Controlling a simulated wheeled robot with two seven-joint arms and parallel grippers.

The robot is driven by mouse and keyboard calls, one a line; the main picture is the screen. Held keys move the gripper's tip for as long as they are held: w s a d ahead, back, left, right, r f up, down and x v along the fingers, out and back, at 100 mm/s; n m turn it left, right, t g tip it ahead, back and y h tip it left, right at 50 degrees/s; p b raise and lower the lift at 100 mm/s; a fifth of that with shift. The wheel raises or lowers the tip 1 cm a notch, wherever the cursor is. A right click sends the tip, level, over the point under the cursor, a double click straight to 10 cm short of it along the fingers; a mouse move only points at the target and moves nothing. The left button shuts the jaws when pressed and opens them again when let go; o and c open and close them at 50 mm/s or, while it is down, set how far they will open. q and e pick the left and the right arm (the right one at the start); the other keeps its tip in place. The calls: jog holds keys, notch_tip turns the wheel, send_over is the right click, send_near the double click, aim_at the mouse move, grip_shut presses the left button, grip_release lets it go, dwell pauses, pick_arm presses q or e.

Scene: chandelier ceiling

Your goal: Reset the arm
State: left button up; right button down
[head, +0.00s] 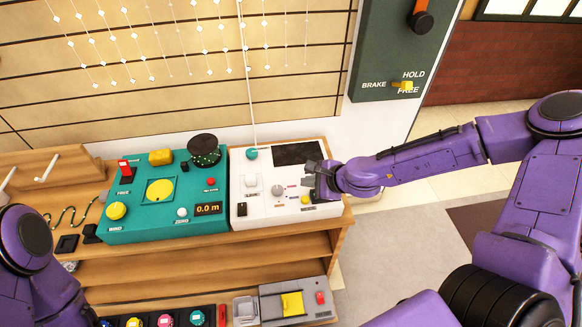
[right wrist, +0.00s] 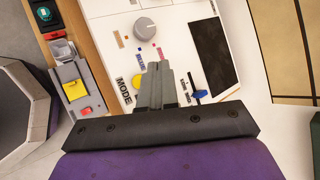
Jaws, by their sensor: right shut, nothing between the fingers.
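My right arm reaches in from the right. Its gripper (head: 311,180) is over the right part of a white control panel (head: 262,166). In the right wrist view the two grey fingers (right wrist: 158,86) are together with nothing between them. They point at the panel near a grey knob (right wrist: 145,27), a yellow knob (right wrist: 136,80) and a blue lever (right wrist: 200,94). I cannot tell whether the fingertips touch the panel. My left arm shows at the lower left edge of the head view; its gripper is not in view.
A teal panel (head: 130,207) reading 0.0 m stands left of the white one on a wooden shelf (head: 200,262). A grey box with a yellow part (head: 292,303) sits below. A dark board with a BRAKE lever (head: 403,86) hangs at the upper right. Open floor (head: 385,235) lies right.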

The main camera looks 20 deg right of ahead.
jog(key=shift+w+d, duration=0.15)
jog(key=shift+d, duration=0.15)
jog(key=s+d+f+n+h, duration=0.1)
jog(key=d+f+n+h, duration=0.1)
jog(key=shift+s+f+h, duration=0.1)
jog(key=shift+s+h, duration=0.3)
jog(key=s+d+f+n+g+h, duration=0.1)
jog(key=s+f+n, duration=0.5)
jog(key=s, duration=0.7)
jog(key=s+d+f+n+g+h, duration=0.2)
jog(key=s+f+n, duration=0.4)
jog(key=s, duration=0.7)
notch_tip(320, 180, down, 2)
jog(key=shift+f+n+g+h, duration=0.1)
jog(key=shift+n+g+h, duration=0.3)
jog(key=shift+g+h, duration=0.55)
